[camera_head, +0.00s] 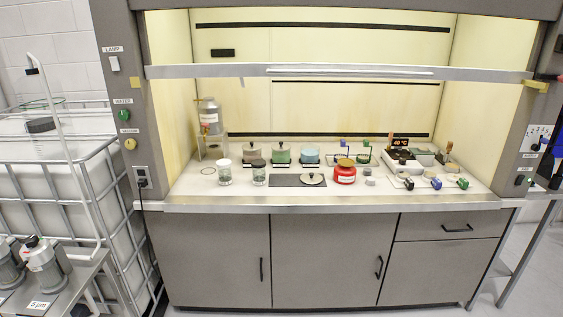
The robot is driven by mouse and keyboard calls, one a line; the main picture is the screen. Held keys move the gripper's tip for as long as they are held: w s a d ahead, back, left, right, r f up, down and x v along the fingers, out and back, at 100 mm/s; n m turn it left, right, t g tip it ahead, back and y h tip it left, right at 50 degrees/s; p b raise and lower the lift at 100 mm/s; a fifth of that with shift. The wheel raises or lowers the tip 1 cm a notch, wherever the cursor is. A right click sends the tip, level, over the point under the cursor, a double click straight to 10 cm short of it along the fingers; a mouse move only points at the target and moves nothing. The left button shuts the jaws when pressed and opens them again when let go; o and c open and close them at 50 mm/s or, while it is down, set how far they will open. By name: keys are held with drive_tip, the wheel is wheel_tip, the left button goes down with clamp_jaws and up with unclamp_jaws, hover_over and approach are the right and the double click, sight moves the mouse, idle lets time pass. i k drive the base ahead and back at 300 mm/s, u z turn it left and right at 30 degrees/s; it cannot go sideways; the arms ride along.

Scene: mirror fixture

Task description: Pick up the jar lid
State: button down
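A round pale lid with a dark knob (313,178) lies on a dark grey mat (283,182) on the fume hood worktop. Left of the mat stand a glass jar with a white lid (224,164) and a glass jar with a dark lid (259,163). A red jar (345,174) with a brownish top stands just right of the mat. I cannot tell which of these lids the task means. My gripper is not in view.
Grey, green and blue lidded pots (310,154) stand behind. A metal vessel on a stand (208,118) is at the back left. Small valve-like parts (436,183) lie front right. The raised sash (350,72) spans the opening above.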

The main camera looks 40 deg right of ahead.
sight(311, 178)
drive_tip(key=z, duration=0.4)
drive_tip(key=i, duration=0.6)
drive_tip(key=z, duration=0.75)
drive_tip(key=i, duration=0.4)
drive_tip(key=z, duration=0.2)
